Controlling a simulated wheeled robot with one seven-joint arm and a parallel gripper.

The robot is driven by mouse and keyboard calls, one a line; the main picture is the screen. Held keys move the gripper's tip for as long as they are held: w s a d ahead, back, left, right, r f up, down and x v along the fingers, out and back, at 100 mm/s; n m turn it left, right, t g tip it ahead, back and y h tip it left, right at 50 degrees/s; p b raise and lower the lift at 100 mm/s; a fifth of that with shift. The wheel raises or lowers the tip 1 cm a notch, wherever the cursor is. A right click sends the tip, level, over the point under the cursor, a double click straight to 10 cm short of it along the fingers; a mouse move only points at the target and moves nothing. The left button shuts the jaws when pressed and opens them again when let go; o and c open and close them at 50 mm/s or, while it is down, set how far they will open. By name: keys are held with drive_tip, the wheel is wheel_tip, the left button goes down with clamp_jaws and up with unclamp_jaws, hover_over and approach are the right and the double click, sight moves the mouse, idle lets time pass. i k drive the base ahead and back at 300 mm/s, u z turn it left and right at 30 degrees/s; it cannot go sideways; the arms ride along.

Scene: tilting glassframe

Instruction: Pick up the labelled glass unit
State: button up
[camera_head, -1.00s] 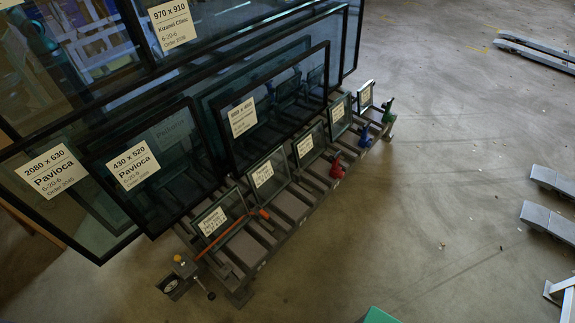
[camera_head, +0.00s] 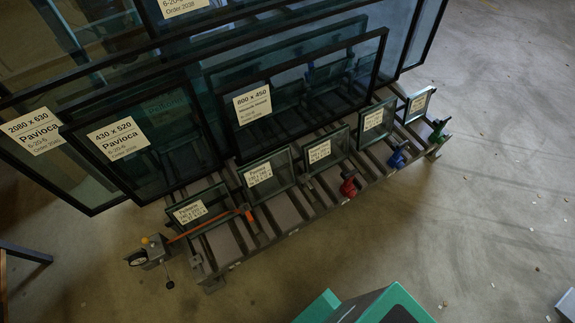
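Several labelled glass units lean on a slatted rack (camera_head: 285,230). In the front row stand small units: one at the near left (camera_head: 198,209), one beside it (camera_head: 268,176), one in the middle (camera_head: 325,152), one further right (camera_head: 376,121) and one at the far right end (camera_head: 418,104). Behind them stand larger units, labelled 800 x 450 (camera_head: 300,95), 430 x 520 (camera_head: 140,150) and 2080 x 630 (camera_head: 48,160). Which unit the task means cannot be told. My gripper is not in view.
A red tool (camera_head: 350,186), a blue tool (camera_head: 398,156) and a green tool (camera_head: 438,130) sit along the rack's front edge. Concrete floor right of the rack is largely clear.

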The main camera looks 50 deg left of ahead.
sight(265, 178)
drive_tip(key=i, duration=0.75)
drive_tip(key=u, duration=3.3)
drive_tip(key=i, duration=0.5)
drive_tip(key=z, duration=0.15)
